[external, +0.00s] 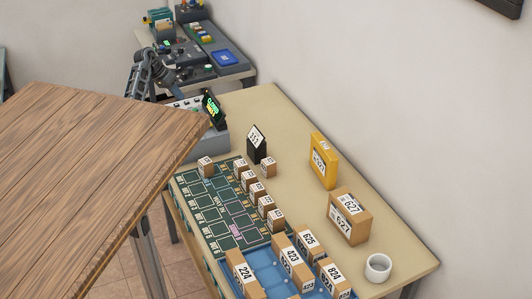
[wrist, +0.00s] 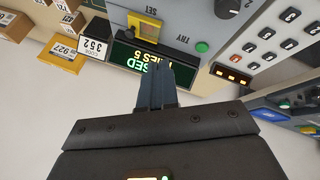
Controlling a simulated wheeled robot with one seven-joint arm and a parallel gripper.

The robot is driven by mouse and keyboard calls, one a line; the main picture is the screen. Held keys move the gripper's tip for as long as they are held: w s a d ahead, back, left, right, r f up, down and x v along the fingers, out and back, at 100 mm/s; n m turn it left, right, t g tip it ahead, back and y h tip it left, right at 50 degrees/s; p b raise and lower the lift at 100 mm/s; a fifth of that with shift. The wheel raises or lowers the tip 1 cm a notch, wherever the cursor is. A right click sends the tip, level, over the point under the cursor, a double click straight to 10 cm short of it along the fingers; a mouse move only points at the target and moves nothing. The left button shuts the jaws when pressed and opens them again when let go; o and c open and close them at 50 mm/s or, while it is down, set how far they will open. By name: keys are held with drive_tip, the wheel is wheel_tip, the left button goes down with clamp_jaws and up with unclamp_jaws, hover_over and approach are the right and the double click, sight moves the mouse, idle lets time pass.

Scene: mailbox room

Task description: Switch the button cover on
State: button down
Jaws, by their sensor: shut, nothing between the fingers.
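In the wrist view, my gripper (wrist: 157,82) is shut and empty, its fingers pointing at a grey control panel (wrist: 180,12). A small yellow-edged piece (wrist: 145,27) sits on the panel just beyond the fingertips; it looks like the button cover, but I cannot tell its position. A round green button (wrist: 202,47) is on the panel to the right of the fingers. A dark display (wrist: 125,52) with green lettering is partly hidden behind the fingers. In the external view, the display (external: 212,105) stands on the panel's box; my gripper's fingertips cannot be made out there.
The panel has a dark knob (wrist: 227,8), a keypad (wrist: 268,57) and an orange-lit strip (wrist: 232,75). Boxes and a white cup (external: 378,268) stand on the long table (external: 290,165). A wooden tabletop (external: 90,170) fills the left foreground. More equipment stands behind.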

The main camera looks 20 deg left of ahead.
drive_tip(key=shift+s+a+r+m+g, duration=0.2)
drive_tip(key=shift+s+r+m+g, duration=0.1)
drive_tip(key=shift+r, duration=0.15)
drive_tip(key=p+x, duration=0.1)
drive_tip(key=x, duration=0.9)
drive_tip(key=shift+d, duration=0.2)
drive_tip(key=shift+s+d+f+p, duration=0.1)
drive_tip(key=shift+s+d+p, duration=0.1)
drive_tip(key=shift+d, duration=0.35)
drive_tip(key=shift+s+d+f+p, duration=0.15)
drive_tip(key=shift+s+d+p, duration=0.05)
drive_tip(key=shift+d, duration=0.35)
drive_tip(key=shift+s+d+f, duration=0.2)
drive_tip(key=shift+d+f, duration=0.05)
drive_tip(key=shift+d, duration=0.4)
